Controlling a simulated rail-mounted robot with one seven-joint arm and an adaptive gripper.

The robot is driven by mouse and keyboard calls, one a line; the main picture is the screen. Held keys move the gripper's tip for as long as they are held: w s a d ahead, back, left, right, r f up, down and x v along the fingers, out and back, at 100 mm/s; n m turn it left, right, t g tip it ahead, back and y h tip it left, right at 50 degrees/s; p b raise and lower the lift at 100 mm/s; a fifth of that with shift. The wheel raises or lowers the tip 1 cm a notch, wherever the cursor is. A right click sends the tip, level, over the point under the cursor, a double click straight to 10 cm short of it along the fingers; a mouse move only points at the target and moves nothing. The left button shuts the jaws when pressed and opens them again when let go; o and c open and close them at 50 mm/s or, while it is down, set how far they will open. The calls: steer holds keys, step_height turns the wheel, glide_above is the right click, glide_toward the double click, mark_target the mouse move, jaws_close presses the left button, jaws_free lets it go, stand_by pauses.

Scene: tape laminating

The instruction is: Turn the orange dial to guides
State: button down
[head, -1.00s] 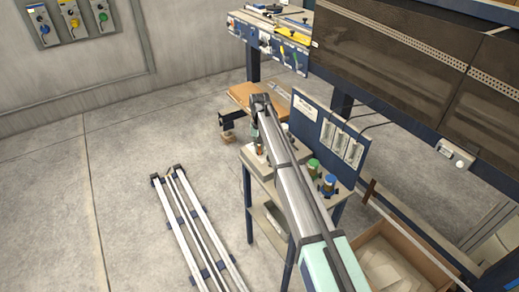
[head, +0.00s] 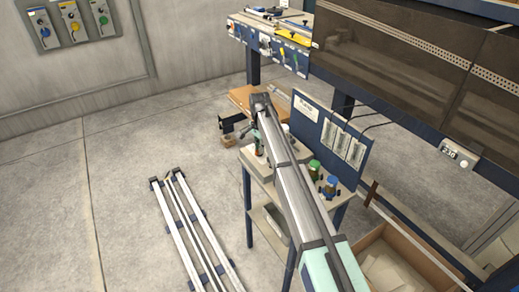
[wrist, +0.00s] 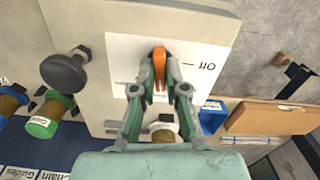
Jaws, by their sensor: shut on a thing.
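The orange dial (wrist: 159,68) stands on a white label plate in the wrist view, with a handle that runs roughly up and down the picture. My gripper (wrist: 159,90) has one finger on each side of the handle and is shut on it. The word "Off" (wrist: 206,66) shows upside down to the right of the dial, with a short dash beside it. A label "Chain Guides" (wrist: 40,173) shows at the lower left edge.
A dark round knob (wrist: 65,72) and a green-capped jar (wrist: 47,115) are left of the dial. A blue holder (wrist: 212,115) and a brown board (wrist: 268,118) are to its right. Metal rails (head: 190,230) lie on the floor left of the bench.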

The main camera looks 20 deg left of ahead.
steer(key=shift+m, duration=0.8)
steer(key=c, duration=1.2)
jaws_free()
step_height(320, 180, up, 12)
